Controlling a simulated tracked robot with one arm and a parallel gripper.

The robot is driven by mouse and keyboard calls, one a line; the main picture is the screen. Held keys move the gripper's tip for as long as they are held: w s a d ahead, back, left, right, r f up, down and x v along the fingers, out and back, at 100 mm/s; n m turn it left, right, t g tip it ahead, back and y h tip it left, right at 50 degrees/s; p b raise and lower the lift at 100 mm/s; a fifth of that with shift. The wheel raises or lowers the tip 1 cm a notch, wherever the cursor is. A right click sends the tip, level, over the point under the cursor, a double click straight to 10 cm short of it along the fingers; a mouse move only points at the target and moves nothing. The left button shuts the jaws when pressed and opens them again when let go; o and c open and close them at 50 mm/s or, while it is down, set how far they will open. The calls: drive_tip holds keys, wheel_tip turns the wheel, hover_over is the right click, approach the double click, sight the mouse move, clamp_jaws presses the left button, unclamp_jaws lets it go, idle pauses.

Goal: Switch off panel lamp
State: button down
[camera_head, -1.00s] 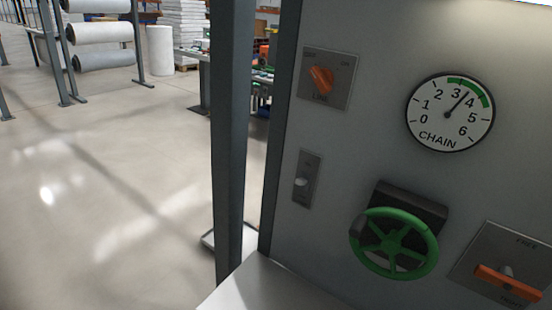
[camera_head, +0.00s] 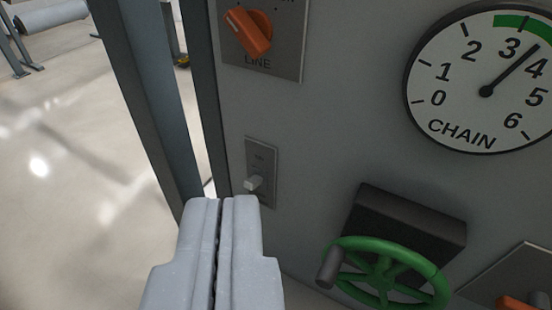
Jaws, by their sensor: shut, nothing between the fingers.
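A small grey switch plate (camera_head: 263,158) is set on the grey panel, left of the green handwheel. Its pale toggle lever (camera_head: 254,183) sticks out from the lower part of the plate. The lettering on the plate is too small to read. My gripper (camera_head: 222,200) is shut and empty, with its fingertips just below and left of the lever in the picture. I cannot tell whether the fingertips touch it. The panel lamp itself is not in view.
An orange LINE knob (camera_head: 249,32) is above the switch. A round CHAIN gauge (camera_head: 487,91) is at the upper right, and a green handwheel (camera_head: 385,273) is at the lower right. An orange lever (camera_head: 518,303) shows at the bottom right. A dark post (camera_head: 150,95) stands left of the panel.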

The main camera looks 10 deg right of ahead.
drive_tip(key=w+a+f+m+g+h+p, duration=0.1)
drive_tip(key=w+f+m+g+p, duration=0.1)
drive_tip(key=w+p, duration=0.35)
drive_tip(key=w+a+f+m+g+h+p, duration=0.1)
drive_tip(key=w+f+g+h+p, duration=0.15)
drive_tip(key=w+p, duration=0.3)
drive_tip(key=m+g+h+p, duration=0.2)
drive_tip(key=m+h+p, duration=0.15)
drive_tip(key=p, duration=0.65)
approach(253, 182)
drive_tip(key=r, duration=0.1)
drive_tip(key=r+y, duration=0.1)
drive_tip(key=r, duration=0.1)
drive_tip(key=shift+s+a+r+m, duration=0.2)
drive_tip(key=shift+m, duration=0.05)
drive_tip(key=shift+w+d, duration=0.1)
drive_tip(key=p+x, duration=0.2)
drive_tip(key=x, duration=0.7)
drive_tip(key=shift+w+d+f, duration=0.15)
drive_tip(key=shift+f, duration=0.3)
